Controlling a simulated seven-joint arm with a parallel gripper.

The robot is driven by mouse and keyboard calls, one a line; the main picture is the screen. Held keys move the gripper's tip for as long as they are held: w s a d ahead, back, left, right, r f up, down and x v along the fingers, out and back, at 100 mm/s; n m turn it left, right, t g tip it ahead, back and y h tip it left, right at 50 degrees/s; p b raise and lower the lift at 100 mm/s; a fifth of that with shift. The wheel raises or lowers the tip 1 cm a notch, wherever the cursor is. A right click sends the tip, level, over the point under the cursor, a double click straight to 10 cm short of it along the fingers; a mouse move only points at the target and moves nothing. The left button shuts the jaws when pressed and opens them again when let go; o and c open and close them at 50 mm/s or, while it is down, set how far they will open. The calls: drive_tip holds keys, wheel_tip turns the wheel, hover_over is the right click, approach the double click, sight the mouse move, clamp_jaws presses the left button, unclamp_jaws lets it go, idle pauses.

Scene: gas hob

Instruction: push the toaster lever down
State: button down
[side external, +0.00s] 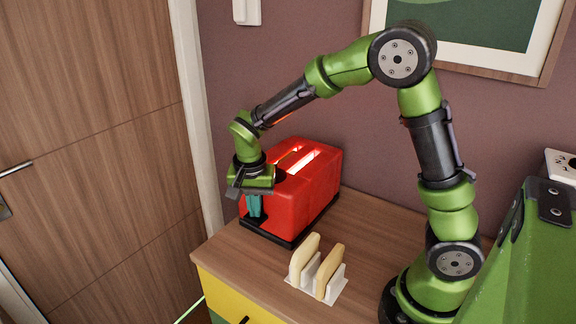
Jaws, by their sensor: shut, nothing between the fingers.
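The red toaster (312,195) stands on the wooden counter against the wall. Its slots on top glow orange-white. My gripper (254,206) is at the toaster's left end face, pointing down, with its teal fingers shut and empty. The fingers are close against that end, low down near the black base; I cannot tell whether they touch it. The lever cannot be made out; my gripper covers much of that end face.
A white rack (318,283) with two bread slices stands in front of the toaster. The counter's (228,262) left edge is close to my gripper. A framed picture (480,35) hangs behind my arm. A wooden door (90,130) is at the left.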

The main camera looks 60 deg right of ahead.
wheel_tip(320, 180, up, 10)
idle(0.6)
idle(0.4)
drive_tip(key=s+r+n+t+y, duration=0.1)
drive_tip(key=s+r+n+t, duration=0.1)
drive_tip(key=s, duration=0.6)
drive_tip(key=s+a+r+n+t+y, duration=0.1)
drive_tip(key=s+r+n+t+y, duration=0.1)
drive_tip(key=s+n+t, duration=0.2)
drive_tip(key=s+n, duration=0.2)
drive_tip(key=s, duration=0.2)
drive_tip(key=shift+s+a+r+t, duration=0.15)
drive_tip(key=shift+r+t, duration=0.1)
drive_tip(key=shift+t, duration=0.05)
